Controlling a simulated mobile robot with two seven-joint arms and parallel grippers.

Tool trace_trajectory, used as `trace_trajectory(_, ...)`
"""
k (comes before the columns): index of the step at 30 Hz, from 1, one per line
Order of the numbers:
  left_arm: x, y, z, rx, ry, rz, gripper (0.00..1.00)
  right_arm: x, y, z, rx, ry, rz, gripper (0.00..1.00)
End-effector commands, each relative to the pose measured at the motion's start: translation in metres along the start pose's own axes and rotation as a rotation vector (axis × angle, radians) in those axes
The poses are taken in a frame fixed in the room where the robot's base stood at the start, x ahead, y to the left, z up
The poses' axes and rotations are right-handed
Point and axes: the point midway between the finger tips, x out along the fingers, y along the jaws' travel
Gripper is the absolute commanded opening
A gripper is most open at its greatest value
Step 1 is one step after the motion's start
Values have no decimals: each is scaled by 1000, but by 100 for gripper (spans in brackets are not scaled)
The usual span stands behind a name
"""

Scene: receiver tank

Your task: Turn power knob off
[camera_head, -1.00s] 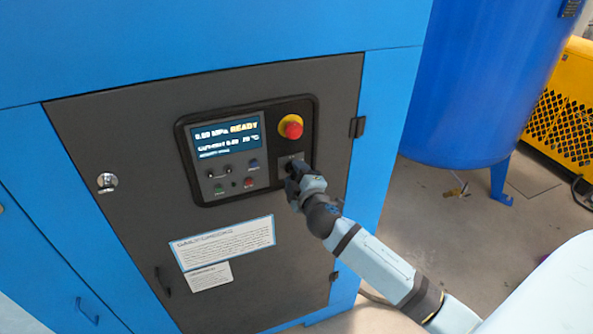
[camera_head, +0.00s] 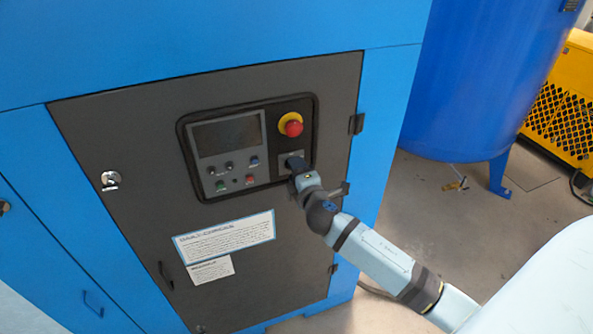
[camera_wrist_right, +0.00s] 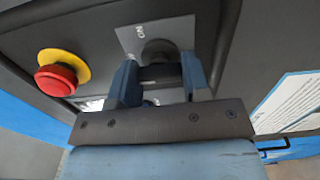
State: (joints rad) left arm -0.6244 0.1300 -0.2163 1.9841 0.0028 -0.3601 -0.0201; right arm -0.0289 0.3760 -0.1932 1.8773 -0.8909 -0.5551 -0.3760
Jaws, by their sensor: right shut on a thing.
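The power knob (camera_wrist_right: 158,52) is a dark round knob on a grey plate, in the lower right of the control panel (camera_head: 250,150). "ON" lettering shows on the plate in the wrist view. My right gripper (camera_head: 293,164) is at the knob, and in the wrist view its two fingers (camera_wrist_right: 160,80) are on either side of it, shut on it. The gripper hides most of the knob in the head view. The panel's display (camera_head: 227,135) is dark. My left gripper is not in view.
A red emergency stop button (camera_head: 291,125) on a yellow ring sits just above the knob; it also shows in the wrist view (camera_wrist_right: 57,78). Small buttons (camera_head: 235,172) lie left of the knob. A door hinge (camera_head: 357,124) is to the right. A blue tank (camera_head: 475,80) stands beyond.

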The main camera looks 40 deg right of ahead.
Motion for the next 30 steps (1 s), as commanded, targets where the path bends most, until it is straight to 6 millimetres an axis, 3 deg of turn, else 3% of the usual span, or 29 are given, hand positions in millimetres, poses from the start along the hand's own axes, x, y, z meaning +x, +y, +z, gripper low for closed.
trace_trajectory(6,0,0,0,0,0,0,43,0,0,0,-3,0,0,20)
trace_trajectory(7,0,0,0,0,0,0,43,0,0,0,-3,0,0,46)
trace_trajectory(10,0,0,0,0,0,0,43,0,0,0,-2,0,0,69)
trace_trajectory(22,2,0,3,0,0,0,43,-9,-2,0,-1,0,-2,69)
trace_trajectory(30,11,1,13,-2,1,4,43,-64,-4,0,1,1,-2,69)
